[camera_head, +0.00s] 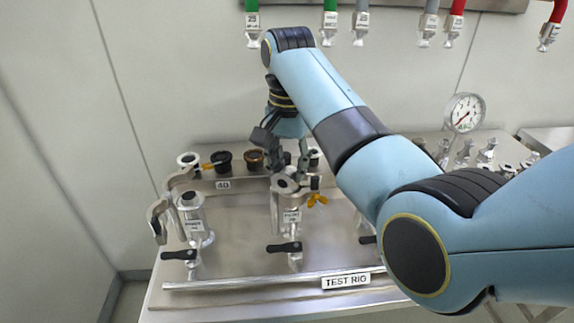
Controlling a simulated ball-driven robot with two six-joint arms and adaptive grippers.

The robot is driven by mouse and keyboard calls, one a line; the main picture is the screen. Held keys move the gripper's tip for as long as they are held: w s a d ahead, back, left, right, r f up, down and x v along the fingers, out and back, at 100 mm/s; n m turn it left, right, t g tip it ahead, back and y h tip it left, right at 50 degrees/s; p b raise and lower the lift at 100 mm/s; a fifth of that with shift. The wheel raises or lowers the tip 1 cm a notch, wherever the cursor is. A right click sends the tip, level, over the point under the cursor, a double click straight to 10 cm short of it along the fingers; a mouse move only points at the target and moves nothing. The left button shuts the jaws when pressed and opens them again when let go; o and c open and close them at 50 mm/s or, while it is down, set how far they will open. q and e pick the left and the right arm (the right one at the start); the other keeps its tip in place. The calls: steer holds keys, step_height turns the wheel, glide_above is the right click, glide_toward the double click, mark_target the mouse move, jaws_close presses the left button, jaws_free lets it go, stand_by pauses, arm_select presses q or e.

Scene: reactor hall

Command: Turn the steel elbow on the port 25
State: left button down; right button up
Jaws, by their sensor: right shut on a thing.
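The middle port (292,218) is an upright steel fitting on the test rig, with a small label too blurred to read surely. The steel elbow (287,184) sits on top of it, with a clamp and a yellow wing nut (318,200) at its right side. My right gripper (286,161) reaches down from above, its dark fingers shut on the elbow's upper part. The arm and fingers hide some of the contact. My left gripper is not in view.
Black valve handles (285,247) stick out in front. Dark and white round caps (222,160) line the back. A gauge (464,112) stands at the right. Labelled hoses (330,22) hang above.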

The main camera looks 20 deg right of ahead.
steer(key=shift+n, duration=0.3)
steer(key=shift+s+d+n, duration=0.15)
steer(key=shift+d+n, duration=0.1)
steer(key=shift+n, duration=1.05)
steer(key=shift+d+n, duration=0.1)
steer(key=shift+n, duration=0.8)
steer(key=o, duration=0.9)
steer(key=shift+s, duration=0.1)
steer(key=shift+o, duration=0.2)
